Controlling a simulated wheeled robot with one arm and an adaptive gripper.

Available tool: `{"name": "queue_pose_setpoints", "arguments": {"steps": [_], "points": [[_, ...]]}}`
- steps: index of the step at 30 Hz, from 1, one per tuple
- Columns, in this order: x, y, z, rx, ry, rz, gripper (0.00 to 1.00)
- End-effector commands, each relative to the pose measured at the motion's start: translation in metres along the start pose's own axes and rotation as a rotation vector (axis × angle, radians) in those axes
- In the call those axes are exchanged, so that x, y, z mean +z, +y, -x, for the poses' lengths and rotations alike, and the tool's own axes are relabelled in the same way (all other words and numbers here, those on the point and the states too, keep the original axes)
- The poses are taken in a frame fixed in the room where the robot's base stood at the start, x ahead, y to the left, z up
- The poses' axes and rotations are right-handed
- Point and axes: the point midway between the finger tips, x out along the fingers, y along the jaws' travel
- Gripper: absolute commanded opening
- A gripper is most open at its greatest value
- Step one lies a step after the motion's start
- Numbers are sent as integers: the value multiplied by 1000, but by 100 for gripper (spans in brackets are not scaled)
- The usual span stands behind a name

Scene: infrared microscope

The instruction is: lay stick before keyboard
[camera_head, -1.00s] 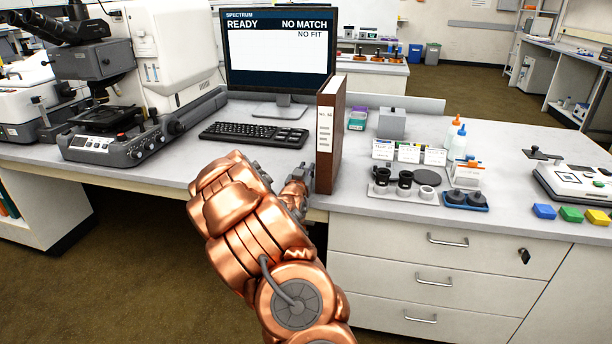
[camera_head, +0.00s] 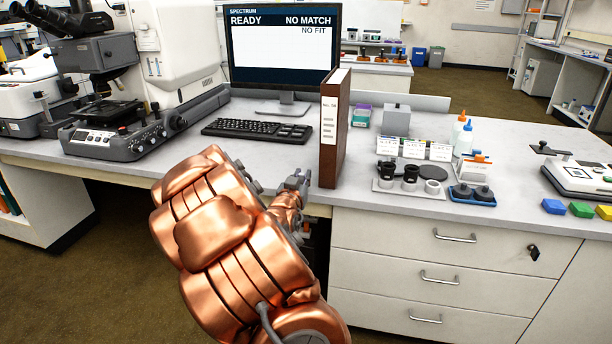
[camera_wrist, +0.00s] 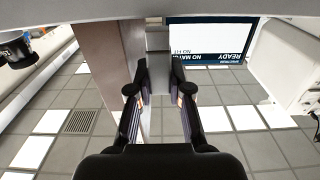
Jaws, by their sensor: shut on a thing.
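The black keyboard (camera_head: 257,130) lies on the bench in front of the monitor. My gripper (camera_head: 299,180) is at the bench's front edge, below and to the right of the keyboard and just left of the upright brown binder. In the wrist view my gripper (camera_wrist: 159,72) has its two fingers apart with a narrow grey shape between them. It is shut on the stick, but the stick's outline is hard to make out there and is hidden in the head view.
The brown binder (camera_head: 334,130) stands close to the right of my gripper. The monitor (camera_head: 283,50) is behind the keyboard, and a microscope (camera_head: 105,85) stands to the left. Bare bench top (camera_head: 190,158) lies in front of the keyboard. Small holders (camera_head: 410,180) sit right of the binder.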

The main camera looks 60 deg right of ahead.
Motion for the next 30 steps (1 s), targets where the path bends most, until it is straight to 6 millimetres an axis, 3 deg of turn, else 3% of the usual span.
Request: {"name": "queue_pose_setpoints", "arguments": {"steps": [30], "points": [[1,-1,80,-1,6,1,1]]}}
